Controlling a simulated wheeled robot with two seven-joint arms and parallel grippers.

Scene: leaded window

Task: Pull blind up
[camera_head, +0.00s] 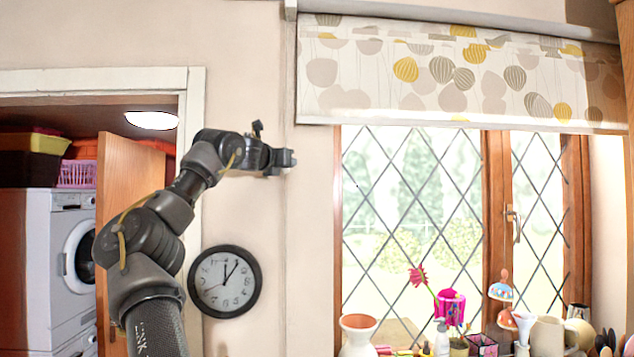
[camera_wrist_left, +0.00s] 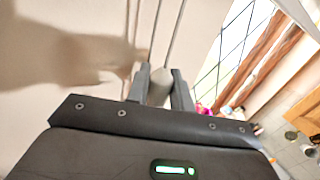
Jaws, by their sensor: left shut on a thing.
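The blind (camera_head: 440,75) is cream with grey and yellow balloon-like shapes. It covers the top of the window, and its straight lower edge hangs above most of the glass. My left gripper (camera_head: 285,160) is at the wall just left of the window, a little below the blind's lower edge. In the left wrist view, my left gripper (camera_wrist_left: 162,88) is shut on a pale rounded cord pull (camera_wrist_left: 160,80). Two thin cords (camera_wrist_left: 165,38) run from near it toward the top of that view. The fingers hide part of the pull. My right gripper is not in view.
The leaded window (camera_head: 410,210) has wooden frames and a handle. A round clock (camera_head: 225,281) hangs under my left arm. An open wooden door (camera_head: 130,230) and white machines stand at left.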

